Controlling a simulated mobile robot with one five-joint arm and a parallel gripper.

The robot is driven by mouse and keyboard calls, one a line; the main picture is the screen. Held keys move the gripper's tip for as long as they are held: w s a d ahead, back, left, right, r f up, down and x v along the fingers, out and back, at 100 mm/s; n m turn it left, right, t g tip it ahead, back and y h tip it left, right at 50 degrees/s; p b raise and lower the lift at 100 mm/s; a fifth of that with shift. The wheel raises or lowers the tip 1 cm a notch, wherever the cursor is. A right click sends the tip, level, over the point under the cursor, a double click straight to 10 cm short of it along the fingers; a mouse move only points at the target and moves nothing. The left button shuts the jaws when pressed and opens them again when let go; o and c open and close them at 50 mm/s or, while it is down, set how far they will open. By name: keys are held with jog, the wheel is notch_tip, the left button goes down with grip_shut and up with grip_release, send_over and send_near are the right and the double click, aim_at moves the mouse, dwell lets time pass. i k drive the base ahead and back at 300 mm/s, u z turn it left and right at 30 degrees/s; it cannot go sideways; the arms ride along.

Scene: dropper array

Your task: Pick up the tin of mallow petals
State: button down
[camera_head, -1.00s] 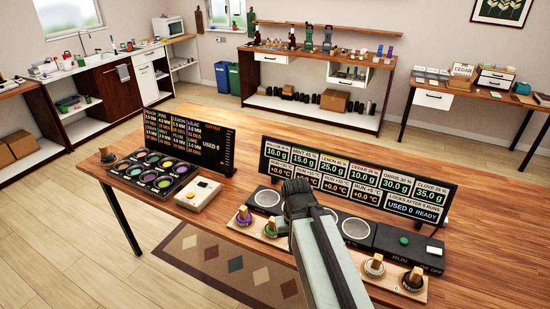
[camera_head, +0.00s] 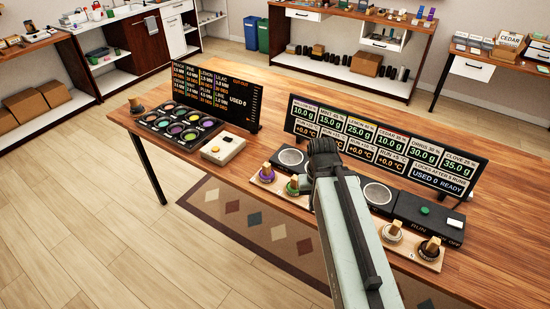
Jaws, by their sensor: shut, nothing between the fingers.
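I cannot pick out a tin marked as mallow petals; labels are too small to read. My gripper (camera_head: 324,150) is over the wooden table (camera_head: 480,219), in front of the wide display board (camera_head: 385,145), and it is shut and empty. My arm hides part of the round-plated black unit (camera_head: 377,194) and the middle of the knob row. A black tray (camera_head: 180,125) with several coloured round wells lies on the table's left part.
A side table (camera_head: 485,69) and a shelf bench (camera_head: 345,62) stand behind. Floor at left is clear.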

aim_at(266, 175)
jog(key=u, duration=1.4)
jog(key=k, duration=0.7)
jog(key=u, duration=0.85)
jog(key=i, duration=1.05)
jog(key=u, duration=0.05)
